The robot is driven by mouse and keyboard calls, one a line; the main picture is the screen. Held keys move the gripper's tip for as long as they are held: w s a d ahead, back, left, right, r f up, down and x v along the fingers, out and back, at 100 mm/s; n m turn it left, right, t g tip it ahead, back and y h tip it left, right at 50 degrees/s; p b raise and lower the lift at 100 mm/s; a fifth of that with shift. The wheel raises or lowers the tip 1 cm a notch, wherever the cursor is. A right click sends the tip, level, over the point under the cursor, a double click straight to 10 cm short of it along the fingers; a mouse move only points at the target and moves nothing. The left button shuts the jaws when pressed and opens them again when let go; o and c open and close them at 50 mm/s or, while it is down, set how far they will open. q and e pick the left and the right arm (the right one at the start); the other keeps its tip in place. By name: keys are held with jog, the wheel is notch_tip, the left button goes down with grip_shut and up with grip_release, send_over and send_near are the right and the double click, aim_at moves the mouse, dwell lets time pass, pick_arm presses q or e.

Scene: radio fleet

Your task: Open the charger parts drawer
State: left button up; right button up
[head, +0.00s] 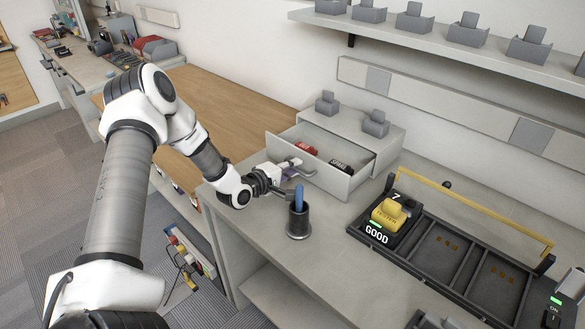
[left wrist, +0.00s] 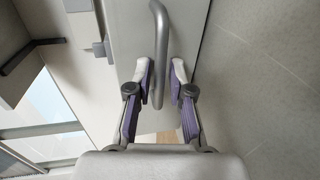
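The charger parts drawer (head: 333,181) stands pulled out of its grey cabinet (head: 350,120), with its inside showing. A red item (head: 306,148) and a black labelled item (head: 341,166) lie in it. My left gripper (head: 294,166) is at the drawer's front face. In the left wrist view, the grey bar handle (left wrist: 162,50) passes between the two purple-padded fingers of my left gripper (left wrist: 164,72). The fingers are apart, with a small gap seen on each side of the bar. My right gripper is not in view.
A dark cup (head: 298,222) with a blue-handled tool stands on the counter close to my left gripper. A black tray (head: 440,255) with a yellow tester (head: 388,213) and a yellow rail lies to the right. Grey holders stand on the cabinet and shelf (head: 440,48).

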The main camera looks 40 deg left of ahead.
pick_arm(q)
jog(key=v, duration=0.6)
jog(key=shift+s+a+r, duration=0.15)
jog(key=shift+s, duration=0.55)
